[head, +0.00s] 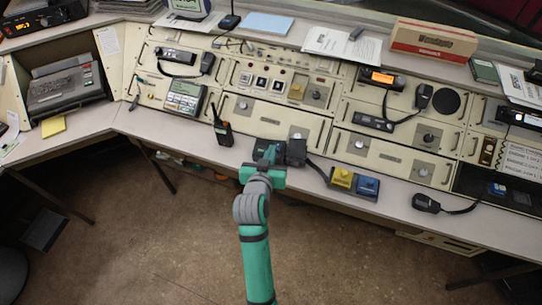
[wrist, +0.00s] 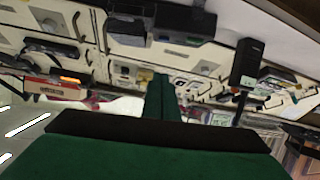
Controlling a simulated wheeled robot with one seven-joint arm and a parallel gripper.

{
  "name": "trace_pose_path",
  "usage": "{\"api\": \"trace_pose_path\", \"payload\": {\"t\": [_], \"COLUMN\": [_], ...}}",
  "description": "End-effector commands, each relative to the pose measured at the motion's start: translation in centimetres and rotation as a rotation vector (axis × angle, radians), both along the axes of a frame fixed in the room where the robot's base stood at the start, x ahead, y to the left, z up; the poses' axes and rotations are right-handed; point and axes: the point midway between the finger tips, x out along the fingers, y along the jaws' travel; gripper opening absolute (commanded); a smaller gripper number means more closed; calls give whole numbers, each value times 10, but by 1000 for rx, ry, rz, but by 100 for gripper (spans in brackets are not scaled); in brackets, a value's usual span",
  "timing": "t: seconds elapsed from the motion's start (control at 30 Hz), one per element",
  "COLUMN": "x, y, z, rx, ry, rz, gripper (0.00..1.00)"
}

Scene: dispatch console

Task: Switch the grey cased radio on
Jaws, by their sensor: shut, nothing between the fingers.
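A dark grey cased radio (head: 259,146) stands at the front edge of the desk in the head view, partly hidden behind my gripper. A dark handset (head: 296,151) with a cable sits just right of it. In the upside-down wrist view the radio (wrist: 186,23) shows at the top, with the handset (wrist: 127,29) to its left. Its switch is too small or hidden to make out. My gripper (head: 269,155) is shut and empty, in front of the radio; whether it touches cannot be told. The shut green fingers (wrist: 161,97) show in the wrist view.
A walkie-talkie (head: 222,127) stands left of the radio and also shows in the wrist view (wrist: 246,62). Yellow (head: 342,178) and blue (head: 367,186) boxes lie to its right. A radio with an orange display (head: 380,78) is on the console panel. The floor in front is open.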

Motion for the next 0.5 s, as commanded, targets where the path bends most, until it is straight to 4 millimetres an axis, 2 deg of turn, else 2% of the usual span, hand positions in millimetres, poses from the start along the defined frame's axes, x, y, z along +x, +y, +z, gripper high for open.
{"api": "trace_pose_path", "payload": {"t": [0.1, 0.33, 0.4, 0.5], "x": [22, 60, 54, 53], "y": [-4, -11, -11, -12], "z": [-8, -23, -38, -49], "rx": [1, 2, -1, 1], "ry": [0, 1, 5, 3], "rz": [-1, -2, -1, -2], "gripper": [0, 0, 0, 0]}}
